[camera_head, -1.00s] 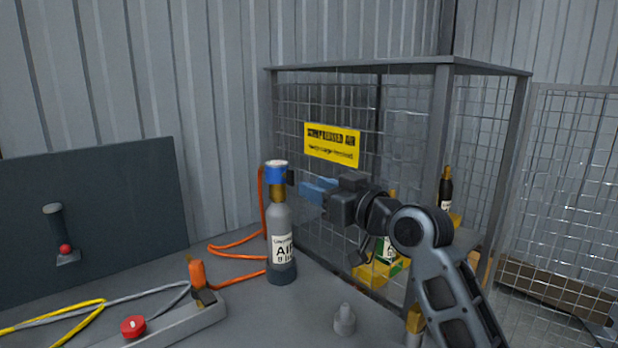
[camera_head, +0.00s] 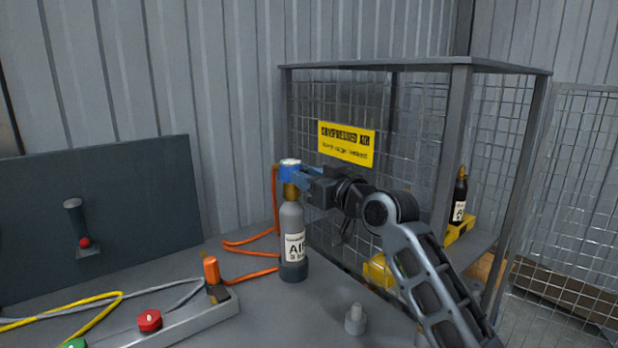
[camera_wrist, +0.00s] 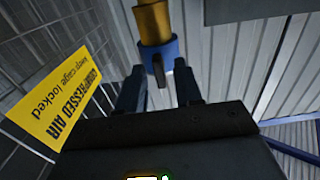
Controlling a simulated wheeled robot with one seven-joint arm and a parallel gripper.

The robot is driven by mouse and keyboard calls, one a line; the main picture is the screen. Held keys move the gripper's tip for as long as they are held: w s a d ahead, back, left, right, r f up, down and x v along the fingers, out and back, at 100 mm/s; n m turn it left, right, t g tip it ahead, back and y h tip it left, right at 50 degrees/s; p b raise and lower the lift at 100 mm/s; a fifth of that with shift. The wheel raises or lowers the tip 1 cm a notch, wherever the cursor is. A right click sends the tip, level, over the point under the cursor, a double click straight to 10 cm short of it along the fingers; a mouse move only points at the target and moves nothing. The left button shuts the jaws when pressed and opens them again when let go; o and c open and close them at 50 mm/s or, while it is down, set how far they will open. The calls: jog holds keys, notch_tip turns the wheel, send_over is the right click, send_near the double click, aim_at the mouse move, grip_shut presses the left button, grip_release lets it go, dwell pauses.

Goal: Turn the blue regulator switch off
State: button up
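A grey air bottle (camera_head: 291,222) stands upright on the bench, with a brass neck and a blue regulator (camera_head: 289,172) on top. In the wrist view the blue regulator (camera_wrist: 157,58) and brass neck (camera_wrist: 154,22) appear ahead of my gripper. The regulator's dark switch lever (camera_wrist: 158,72) points toward me, between the two fingertips. My gripper (camera_head: 293,179) has blue fingers at the regulator and partly covers it in the head view. In the wrist view my gripper (camera_wrist: 160,77) is open, with a gap on both sides of the lever. The lever is hidden in the head view.
A mesh cage (camera_head: 420,110) with a yellow compressed air sign (camera_head: 346,144) stands close to the right of the bottle. An orange hose (camera_head: 250,278) runs left of it. A metal peg (camera_head: 356,320) and a strip with a red button (camera_head: 149,320) are on the bench.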

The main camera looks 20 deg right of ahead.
grip_shut()
jog(key=shift+m, duration=0.4)
jog(key=shift+d+f+m+p, duration=0.1)
jog(key=shift+m+p, duration=2.5)
jog(key=shift+m, duration=1.7)
jog(key=shift+d+f+m+p, duration=0.1)
jog(key=shift+m+p, duration=2.45)
jog(key=shift+m, duration=1.75)
jog(key=shift+o, duration=0.4)
grip_release()
jog(key=b+v, duration=0.1)
jog(key=v, duration=0.6)
jog(key=shift+s, duration=0.35)
